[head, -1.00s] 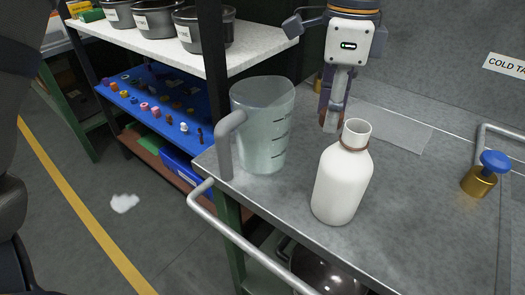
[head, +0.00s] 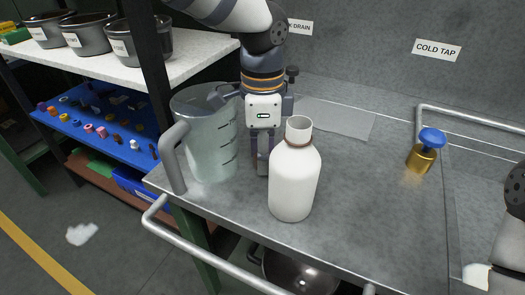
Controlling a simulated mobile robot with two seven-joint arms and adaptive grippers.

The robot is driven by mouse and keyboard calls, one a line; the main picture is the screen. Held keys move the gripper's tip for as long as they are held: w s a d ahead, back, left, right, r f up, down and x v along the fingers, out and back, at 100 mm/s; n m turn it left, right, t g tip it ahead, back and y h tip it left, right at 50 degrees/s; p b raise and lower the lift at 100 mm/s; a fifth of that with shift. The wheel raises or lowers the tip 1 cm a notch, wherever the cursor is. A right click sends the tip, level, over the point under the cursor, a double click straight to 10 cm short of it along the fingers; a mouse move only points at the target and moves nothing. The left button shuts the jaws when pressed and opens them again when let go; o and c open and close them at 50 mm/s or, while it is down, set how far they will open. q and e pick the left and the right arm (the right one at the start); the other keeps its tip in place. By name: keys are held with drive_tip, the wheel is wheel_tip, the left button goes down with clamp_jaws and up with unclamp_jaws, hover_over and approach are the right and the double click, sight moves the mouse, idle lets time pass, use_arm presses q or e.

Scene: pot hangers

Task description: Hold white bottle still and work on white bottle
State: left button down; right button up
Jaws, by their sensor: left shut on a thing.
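The white bottle (head: 294,185) stands upright on the grey metal counter in the head view. It has a brown ring at its neck, and its mouth is open with no cap on it. My left gripper (head: 264,160) points down at the far left side of the bottle, close against it. It is shut on the bottle, though the bottle hides part of the fingers and the contact. Part of my right arm shows at the right edge, but its gripper cannot be made out.
A clear measuring jug (head: 208,140) stands left of the bottle, close to my left gripper. A brass fitting with a blue knob (head: 431,140) is at the right. A metal rail (head: 215,255) runs along the counter's front. The counter between bottle and knob is clear.

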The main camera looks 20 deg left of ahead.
use_arm(q)
drive_tip(key=c, duration=1.2)
unclamp_jaws()
drive_tip(key=shift+f, duration=0.15)
drive_tip(key=shift+o, duration=0.2)
